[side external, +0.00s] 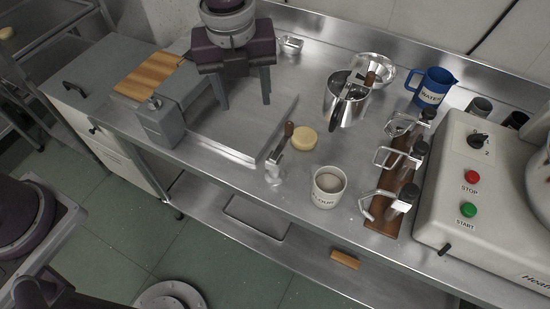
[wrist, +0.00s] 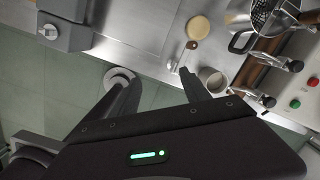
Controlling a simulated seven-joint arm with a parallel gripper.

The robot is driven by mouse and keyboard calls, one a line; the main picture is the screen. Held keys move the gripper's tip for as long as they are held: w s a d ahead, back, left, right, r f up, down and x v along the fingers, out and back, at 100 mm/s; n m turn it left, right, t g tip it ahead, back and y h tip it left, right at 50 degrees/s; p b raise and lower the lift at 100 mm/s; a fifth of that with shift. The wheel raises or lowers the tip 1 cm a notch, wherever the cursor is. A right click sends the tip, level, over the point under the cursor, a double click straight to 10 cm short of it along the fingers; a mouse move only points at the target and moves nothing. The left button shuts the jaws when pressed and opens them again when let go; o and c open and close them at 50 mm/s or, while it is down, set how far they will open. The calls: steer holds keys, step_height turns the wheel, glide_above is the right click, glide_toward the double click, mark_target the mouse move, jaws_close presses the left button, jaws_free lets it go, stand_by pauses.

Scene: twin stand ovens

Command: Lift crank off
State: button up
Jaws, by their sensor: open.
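The crank (side external: 278,155) has a thin metal arm and a brown wooden handle (side external: 289,128). Its lower end is at a small pale metal post (side external: 273,174) near the counter's front edge. It also shows in the wrist view (wrist: 182,58), up and to the left of the right fingertip in the picture. My gripper (side external: 242,96) shows at the top of the side view with two fingers pointing down, apart and empty. It appears well clear of the crank. In the wrist view, the gripper (wrist: 160,78) has nothing between its fingers. How the crank joins the post is too small to tell.
A round yellow disc (side external: 304,139) and a flour mug (side external: 328,188) stand close to the crank. A metal jug (side external: 346,108), a wooden rack (side external: 383,218) with metal tools and a blue pitcher (side external: 433,88) are to the right. A grey box (side external: 160,125) stands left.

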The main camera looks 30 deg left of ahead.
mark_target(276, 156)
steer(key=d+f+m, duration=0.2)
steer(key=f, duration=0.1)
steer(key=d+f+m, duration=0.2)
steer(key=f, duration=0.1)
steer(key=d+f+m+g, duration=0.1)
steer(key=d+f+m, duration=0.1)
steer(key=f, duration=0.1)
steer(key=shift+w+d+f+m, duration=0.1)
steer(key=shift+w+d+m, duration=0.05)
steer(key=shift+w+m, duration=0.2)
steer(key=f, duration=0.7)
steer(key=shift+a, duration=0.35)
steer(key=shift+w, duration=0.1)
jaws_close()
